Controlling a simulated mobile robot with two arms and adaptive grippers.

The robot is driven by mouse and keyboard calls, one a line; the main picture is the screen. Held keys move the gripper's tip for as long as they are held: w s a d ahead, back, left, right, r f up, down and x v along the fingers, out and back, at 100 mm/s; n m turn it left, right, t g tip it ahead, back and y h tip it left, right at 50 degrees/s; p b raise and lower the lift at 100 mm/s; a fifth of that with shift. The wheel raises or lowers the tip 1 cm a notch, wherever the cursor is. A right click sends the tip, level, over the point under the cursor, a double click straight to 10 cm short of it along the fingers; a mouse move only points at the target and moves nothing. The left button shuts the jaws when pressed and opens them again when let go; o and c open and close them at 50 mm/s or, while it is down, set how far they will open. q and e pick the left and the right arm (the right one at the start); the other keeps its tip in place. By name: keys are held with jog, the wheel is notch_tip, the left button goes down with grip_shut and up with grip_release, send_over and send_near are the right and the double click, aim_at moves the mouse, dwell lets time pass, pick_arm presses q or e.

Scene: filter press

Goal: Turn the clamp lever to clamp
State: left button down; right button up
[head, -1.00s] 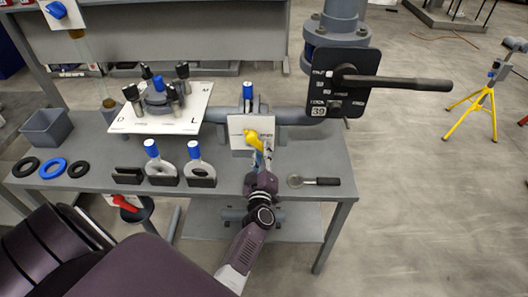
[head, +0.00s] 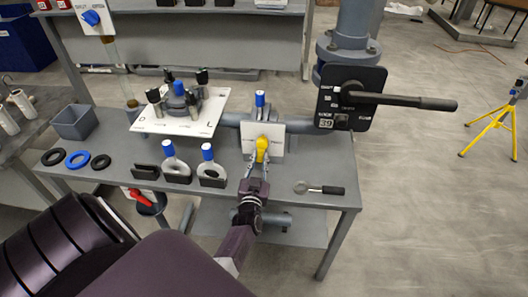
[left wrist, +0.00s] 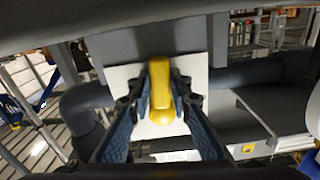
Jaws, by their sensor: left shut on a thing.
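The yellow lever (head: 262,149) sits on the front of a small white plate (head: 277,137) at the middle of the table's back pipe. My left gripper (head: 259,158) has its two fingers on either side of the lever and is shut on it. In the left wrist view the lever (left wrist: 161,92) stands upright between the blue-grey fingers (left wrist: 162,108), with the white plate behind it. The plate's small lettering is too small to read. My right gripper is out of view.
A black panel (head: 340,112) with a long dark handle (head: 420,102) stands to the right. A magnifier-like tool (head: 320,189) lies right of my gripper. Two blue-topped pieces (head: 175,168) in black holders, rings (head: 77,160) and a grey bin (head: 75,122) are to the left.

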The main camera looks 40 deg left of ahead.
pick_arm(q)
jog(key=m, duration=0.1)
jog(key=a+m, duration=0.1)
jog(key=p, duration=0.1)
jog(key=shift+s+a+r+m, duration=0.15)
jog(key=shift+s+r+m, duration=0.15)
jog(key=shift+m, duration=0.1)
jog(key=m, duration=0.1)
jog(key=a+m, duration=0.1)
jog(key=m, duration=0.1)
jog(key=shift+s+a+r+m+p, duration=0.15)
jog(key=shift+s+r+m+p, duration=0.15)
jog(key=shift+s+r+p, duration=0.1)
jog(key=shift+s+a+r+m, duration=0.1)
jog(key=shift+a+r+m, duration=0.1)
jog(key=shift+m, duration=0.4)
jog(key=c, duration=2)
grip_release()
jog(key=shift+c, duration=0.2)
jog(key=shift+o, duration=1.4)
jog(key=shift+a+f, duration=0.1)
